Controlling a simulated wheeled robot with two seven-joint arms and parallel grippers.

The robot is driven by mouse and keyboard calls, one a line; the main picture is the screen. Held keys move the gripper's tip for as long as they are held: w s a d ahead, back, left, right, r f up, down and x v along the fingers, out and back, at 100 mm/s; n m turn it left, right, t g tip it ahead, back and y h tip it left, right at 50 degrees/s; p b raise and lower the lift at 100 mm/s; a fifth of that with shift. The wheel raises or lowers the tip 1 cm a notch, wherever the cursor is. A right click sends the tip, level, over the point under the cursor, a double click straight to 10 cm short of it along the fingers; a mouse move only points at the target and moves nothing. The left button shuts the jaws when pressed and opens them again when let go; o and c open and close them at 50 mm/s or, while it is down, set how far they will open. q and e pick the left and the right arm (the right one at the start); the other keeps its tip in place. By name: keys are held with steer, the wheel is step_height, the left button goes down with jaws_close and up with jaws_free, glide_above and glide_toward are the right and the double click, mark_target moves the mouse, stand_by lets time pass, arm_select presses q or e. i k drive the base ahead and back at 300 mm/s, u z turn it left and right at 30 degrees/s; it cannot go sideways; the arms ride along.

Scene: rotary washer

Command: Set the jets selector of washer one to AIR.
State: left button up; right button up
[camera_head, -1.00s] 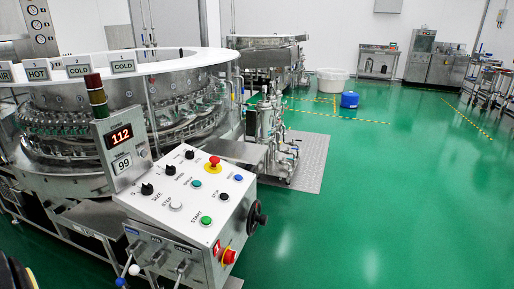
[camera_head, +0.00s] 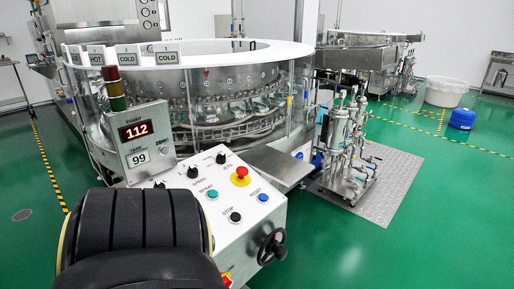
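The washer's white control panel (camera_head: 230,205) stands in front of me in the head view. The jets selector (camera_head: 221,157) is a small black knob near the panel's back edge, with the label JETS beside it. Its pointer is too small to read, and I cannot make out an AIR mark. A thick black segment of my own arm fills the lower left and hides the panel's near left part. Neither of my grippers is in view.
Another black knob (camera_head: 193,171), a red emergency button (camera_head: 241,173) and a black handwheel (camera_head: 272,246) are on the panel. A display (camera_head: 138,131) reads 112. The round washer (camera_head: 215,95) stands behind. Green floor is open at right.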

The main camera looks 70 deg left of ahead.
mark_target(221, 159)
steer(key=i, duration=1.95)
steer(key=u, duration=3.5)
